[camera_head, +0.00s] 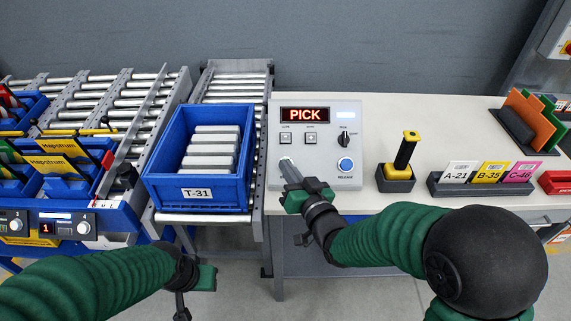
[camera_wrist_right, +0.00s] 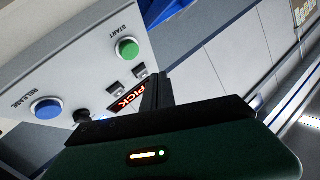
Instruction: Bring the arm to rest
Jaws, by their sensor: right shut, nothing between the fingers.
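My right gripper (camera_head: 287,165) is shut and empty, in front of the lower left part of the control box (camera_head: 323,170). It hides the green START button in the head view. In the right wrist view my shut dark fingers (camera_wrist_right: 155,90) show beside the PICK display, with the START button (camera_wrist_right: 127,48) clear of them. I cannot tell if the fingertips touch the box. My left gripper (camera_head: 205,278) is low in front of the conveyor, its fingers unclear.
Some bench surface (camera_head: 430,135) is bare.

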